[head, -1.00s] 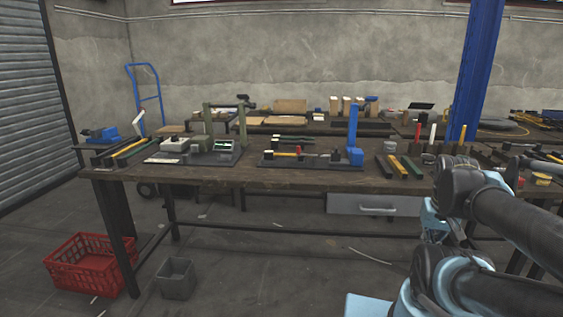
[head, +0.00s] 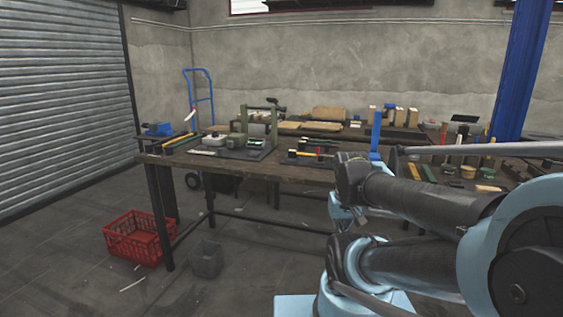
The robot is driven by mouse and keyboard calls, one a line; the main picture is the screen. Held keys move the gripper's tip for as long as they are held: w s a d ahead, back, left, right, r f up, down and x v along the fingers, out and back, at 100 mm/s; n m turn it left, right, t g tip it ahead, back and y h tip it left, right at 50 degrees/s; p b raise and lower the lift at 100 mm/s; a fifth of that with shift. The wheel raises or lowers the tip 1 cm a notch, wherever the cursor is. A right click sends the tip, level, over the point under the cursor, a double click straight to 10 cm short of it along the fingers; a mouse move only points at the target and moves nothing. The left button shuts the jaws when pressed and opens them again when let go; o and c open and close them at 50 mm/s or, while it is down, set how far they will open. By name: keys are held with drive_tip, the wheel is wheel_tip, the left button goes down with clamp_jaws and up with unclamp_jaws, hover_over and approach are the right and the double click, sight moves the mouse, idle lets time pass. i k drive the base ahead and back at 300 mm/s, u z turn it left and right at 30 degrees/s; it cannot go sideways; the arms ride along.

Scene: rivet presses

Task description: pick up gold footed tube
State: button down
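I cannot single out a gold footed tube with certainty. A thin upright yellow piece (head: 490,146) stands among small upright items at the right end of the workbench, and it is too small to show a foot. A red upright piece (head: 443,132) and a pale one (head: 462,133) stand to its left. My arm crosses the right half of the head view and hides part of the bench. My gripper cannot be made out in this view.
The dark workbench (head: 290,173) holds a green-framed press (head: 245,143) and a blue-post press (head: 376,135). A red crate (head: 135,240) and a grey bin (head: 206,260) stand on the floor. A blue hand truck (head: 199,95) stands behind the bench. Floor at the front left is open.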

sight(292, 154)
drive_tip(key=u, duration=1.95)
drive_tip(key=k, duration=0.7)
drive_tip(key=z, duration=0.9)
drive_tip(key=i, duration=0.9)
drive_tip(key=z, duration=0.05)
